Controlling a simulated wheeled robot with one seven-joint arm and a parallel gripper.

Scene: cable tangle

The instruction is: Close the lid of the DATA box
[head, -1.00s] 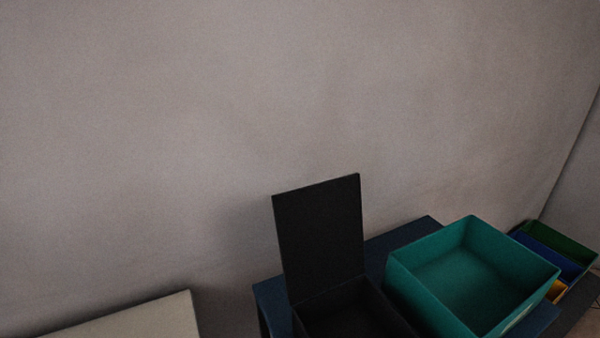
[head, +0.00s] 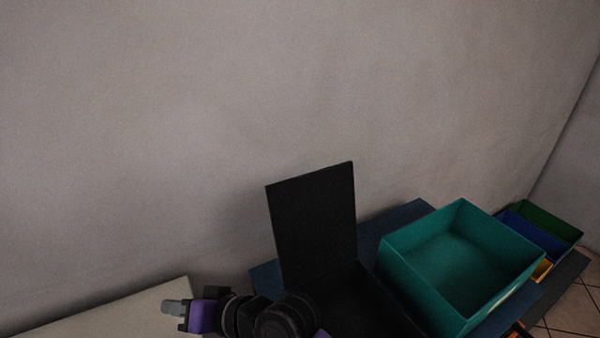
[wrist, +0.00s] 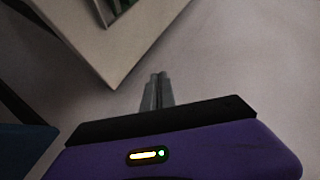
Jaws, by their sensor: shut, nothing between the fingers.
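A black box (head: 372,305) stands on the dark blue table in the head view, with its black lid (head: 312,222) raised upright at its back left side. No lettering is readable, so I cannot tell from a label that it is the DATA box. My gripper (head: 172,307) is at the lower left of the head view, left of the box and apart from the lid, pointing left. In the wrist view my gripper (wrist: 158,88) is shut and empty. My arm hides the front left part of the box.
A teal open box (head: 462,262) stands right of the black box on the dark blue table (head: 405,217). Green (head: 550,222) and blue (head: 532,236) bins lie farther right. A pale surface (head: 120,312) is at the lower left. A grey wall runs behind.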

